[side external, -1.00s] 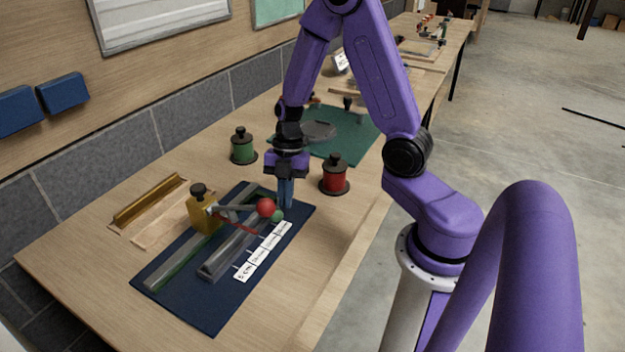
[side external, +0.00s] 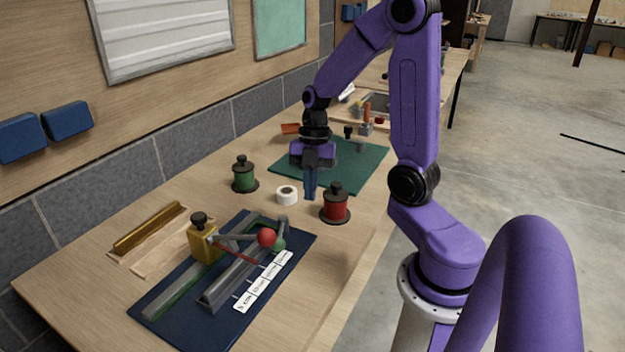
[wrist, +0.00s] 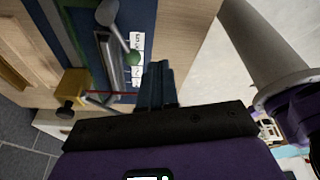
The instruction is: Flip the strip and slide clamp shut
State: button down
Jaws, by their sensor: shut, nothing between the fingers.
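The clamp fixture sits on a navy mat (side external: 200,318) at the front of the bench. It has a yellow block (side external: 205,243) with a black knob, a grey metal channel (side external: 225,282), a lever with a red ball (side external: 266,237) and a green ball (side external: 279,244) beside it. A white labelled strip (side external: 264,281) lies along the channel's right side. The wrist view also shows the yellow block (wrist: 72,83), the green ball (wrist: 135,57) and the strip (wrist: 138,44). My gripper (side external: 310,196) is shut and empty, pointing down beyond the mat, apart from the fixture.
A white tape roll (side external: 287,195) is just left of my gripper, and a red spool (side external: 335,206) just right. A green spool (side external: 244,177) stands farther left. A wooden tray with a brass bar (side external: 148,228) lies left of the mat. A green mat (side external: 350,163) lies behind.

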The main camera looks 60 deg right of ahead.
jog(key=shift+s+v, duration=0.2)
jog(key=shift+v, duration=0.75)
jog(key=shift+a, duration=0.1)
jog(key=s+a+r+m+t+h, duration=0.1)
jog(key=s+a+r+m+h, duration=0.1)
jog(key=s+a+m, duration=0.7)
jog(key=s+a, duration=0.5)
jog(key=s, duration=0.1)
jog(key=shift+s+h, duration=0.25)
jog(key=shift+h, duration=0.15)
